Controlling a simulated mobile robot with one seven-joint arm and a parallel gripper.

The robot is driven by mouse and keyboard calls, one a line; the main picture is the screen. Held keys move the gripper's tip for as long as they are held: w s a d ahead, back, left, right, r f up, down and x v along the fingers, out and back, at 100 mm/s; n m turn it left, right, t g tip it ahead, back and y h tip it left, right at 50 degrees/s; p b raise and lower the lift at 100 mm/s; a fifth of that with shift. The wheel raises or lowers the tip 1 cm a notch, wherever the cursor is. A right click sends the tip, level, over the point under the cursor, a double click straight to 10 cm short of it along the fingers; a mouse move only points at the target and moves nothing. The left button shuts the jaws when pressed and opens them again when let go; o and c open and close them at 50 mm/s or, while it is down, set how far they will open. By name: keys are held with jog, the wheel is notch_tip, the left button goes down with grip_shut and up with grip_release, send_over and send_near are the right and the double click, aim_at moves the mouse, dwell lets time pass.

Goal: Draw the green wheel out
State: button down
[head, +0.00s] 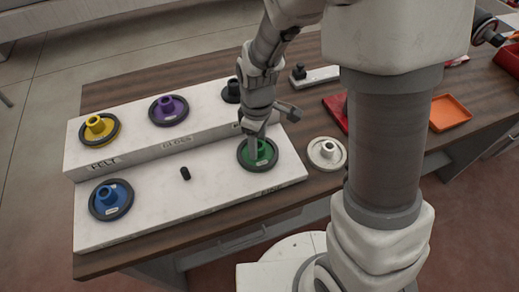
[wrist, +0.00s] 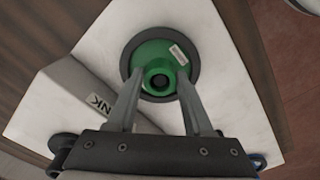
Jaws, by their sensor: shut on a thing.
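The green wheel (head: 268,156) has a dark rim and a raised hub, and it sits flat at the right end of the white stepped rack's lower level (head: 215,190). In the wrist view the green wheel (wrist: 150,55) lies between my fingers. My gripper (head: 257,148) comes down from above, and in the wrist view its two fingers (wrist: 158,82) are shut on the wheel's hub, one on each side. A small pale label shows on the wheel. Whatever holds the wheel underneath is hidden.
A blue wheel (head: 111,200) and a bare black peg (head: 185,173) share the lower level. Yellow (head: 100,129), purple (head: 168,110) and black (head: 232,91) wheels stand on the upper level. A cream wheel (head: 326,153) lies on the table just right. An orange tray (head: 449,113) is farther right.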

jog(key=shift+r+p, duration=0.5)
jog(key=shift+r, duration=0.2)
dwell(0.6)
jog(key=shift+r+p, duration=2.15)
jog(key=shift+r, duration=0.7)
jog(key=shift+r, duration=0.1)
notch_tip(320, 180, up, 4)
jog(key=p, duration=0.3)
